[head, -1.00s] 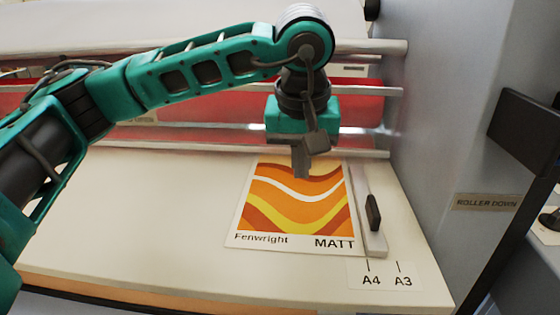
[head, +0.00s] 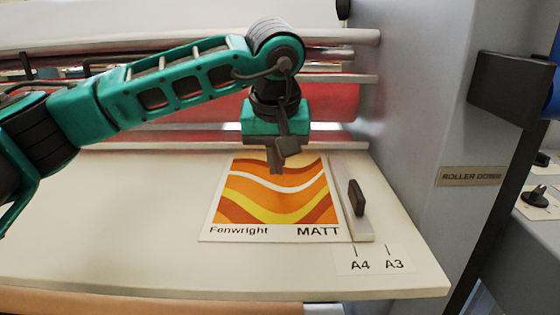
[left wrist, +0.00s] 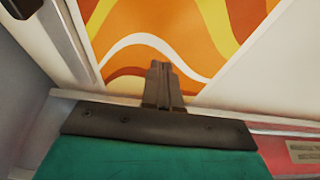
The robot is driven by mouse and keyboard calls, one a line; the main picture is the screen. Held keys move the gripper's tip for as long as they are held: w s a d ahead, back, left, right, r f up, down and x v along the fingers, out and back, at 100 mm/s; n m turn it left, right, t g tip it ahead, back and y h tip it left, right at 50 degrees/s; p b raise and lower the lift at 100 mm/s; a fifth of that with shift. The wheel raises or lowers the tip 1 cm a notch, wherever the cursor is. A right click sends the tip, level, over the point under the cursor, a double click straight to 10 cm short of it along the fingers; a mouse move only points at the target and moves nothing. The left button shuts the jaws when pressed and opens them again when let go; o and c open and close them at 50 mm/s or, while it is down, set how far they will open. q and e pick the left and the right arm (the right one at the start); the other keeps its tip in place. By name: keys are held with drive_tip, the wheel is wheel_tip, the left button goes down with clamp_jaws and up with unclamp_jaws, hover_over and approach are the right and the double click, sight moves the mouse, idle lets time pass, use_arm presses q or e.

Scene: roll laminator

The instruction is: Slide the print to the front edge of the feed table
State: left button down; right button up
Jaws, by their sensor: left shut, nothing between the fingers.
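The print (head: 270,205) is a white sheet with orange, yellow and brown waves, marked "Fenwright" and "MATT" along its near edge. It lies flat on the cream feed table (head: 110,225), near the table's right end, with its near edge short of the table's front edge. My left gripper (head: 276,170) is shut and empty, pointing down over the far part of the print. In the left wrist view its closed fingers (left wrist: 162,85) overlap the wave pattern (left wrist: 200,40); I cannot tell whether they touch the paper. My right gripper is in neither view.
A side guide (head: 352,205) with a dark knob stands along the print's right edge. A label reading A4 and A3 (head: 375,262) lies in front of it. Red rollers (head: 190,108) and metal bars are behind the table. A grey housing (head: 420,120) rises at right. The table left of the print is clear.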

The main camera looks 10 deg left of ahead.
sight(276, 200)
use_arm(q)
drive_tip(key=shift+f, duration=0.55)
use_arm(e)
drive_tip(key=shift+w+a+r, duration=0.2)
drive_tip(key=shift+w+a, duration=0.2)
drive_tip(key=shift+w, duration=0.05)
use_arm(q)
drive_tip(key=shift+f+b, duration=0.25)
drive_tip(key=shift+b, duration=0.05)
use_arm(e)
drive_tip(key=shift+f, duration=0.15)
use_arm(q)
drive_tip(key=shift+f+b, duration=0.3)
drive_tip(key=shift+f, duration=0.15)
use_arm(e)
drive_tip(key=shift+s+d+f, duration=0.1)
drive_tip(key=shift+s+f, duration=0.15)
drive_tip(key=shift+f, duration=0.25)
use_arm(q)
drive_tip(key=shift+s+f, duration=0.1)
drive_tip(key=shift+f, duration=0.05)
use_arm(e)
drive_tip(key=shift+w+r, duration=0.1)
